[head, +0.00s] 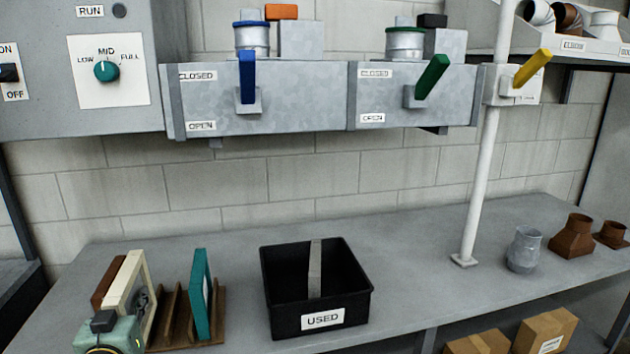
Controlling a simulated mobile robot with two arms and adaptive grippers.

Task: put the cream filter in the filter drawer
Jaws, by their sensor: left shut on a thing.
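The cream filter (137,267) is a pale framed panel standing upright at the lower left, at the wooden rack (217,338). My left gripper (118,325) is at its near lower edge and shut on it; the fingertips are mostly hidden. I cannot tell whether the filter sits in its slot or is raised a little. A brown filter (108,281) stands just left of it and a teal filter (200,297) stands in the rack to its right. I cannot make out a filter drawer in this view. My right gripper is not in view.
A black bin labelled USED (283,315) holds a grey panel (315,270). A white pole (481,190) rises from the bench (420,250). Metal and brown fittings stand at right. Ducts with blue (247,72) and green levers (433,75) hang above. A control panel (108,70) is upper left.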

